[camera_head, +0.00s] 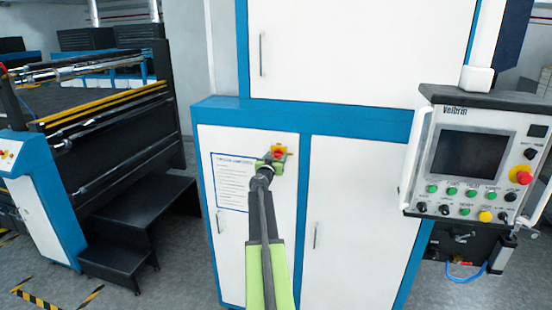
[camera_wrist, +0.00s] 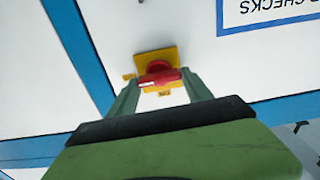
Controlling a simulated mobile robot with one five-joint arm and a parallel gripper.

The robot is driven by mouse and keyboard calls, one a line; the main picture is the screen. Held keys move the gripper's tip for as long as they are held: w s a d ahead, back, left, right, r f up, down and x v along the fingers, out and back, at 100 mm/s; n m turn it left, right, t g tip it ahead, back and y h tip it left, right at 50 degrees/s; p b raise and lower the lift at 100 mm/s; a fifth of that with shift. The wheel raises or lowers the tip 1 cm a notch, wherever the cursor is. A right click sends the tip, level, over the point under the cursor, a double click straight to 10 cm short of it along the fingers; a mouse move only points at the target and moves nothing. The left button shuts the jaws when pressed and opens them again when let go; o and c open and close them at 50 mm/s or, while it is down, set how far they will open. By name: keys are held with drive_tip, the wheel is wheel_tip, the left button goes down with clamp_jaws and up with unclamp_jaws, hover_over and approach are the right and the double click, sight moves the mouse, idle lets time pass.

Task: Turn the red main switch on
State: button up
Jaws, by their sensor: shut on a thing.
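The red main switch (camera_head: 278,151) sits on a yellow plate on the white cabinet door. In the wrist view the red switch handle (camera_wrist: 158,75) lies across its yellow plate (camera_wrist: 157,56), roughly level in the picture. My gripper (camera_head: 268,160) is at the switch, with my green arm reaching up to it from below. In the wrist view my gripper (camera_wrist: 160,88) has one finger on each side of the handle and is shut on it. The lower part of the plate is partly hidden by the handle and fingers.
A checklist sheet (camera_head: 232,182) is on the door left of the switch. A control panel (camera_head: 478,155) with a screen and several buttons juts out at the right. A laminating machine (camera_head: 110,130) with black steps (camera_head: 125,250) stands at the left.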

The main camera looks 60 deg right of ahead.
drive_tip(key=n, duration=0.4)
drive_tip(key=shift+n, duration=0.4)
drive_tip(key=n, duration=0.4)
drive_tip(key=shift+w+f+n, duration=0.1)
drive_tip(key=shift+n, duration=0.2)
drive_tip(key=n, duration=0.4)
drive_tip(key=shift+f, duration=0.1)
drive_tip(key=shift+a+f+n, duration=0.1)
drive_tip(key=shift+n, duration=2)
drive_tip(key=shift+b, duration=0.3)
drive_tip(key=o, duration=1.4)
drive_tip(key=shift+w, duration=0.1)
drive_tip(key=shift+c, duration=0.2)
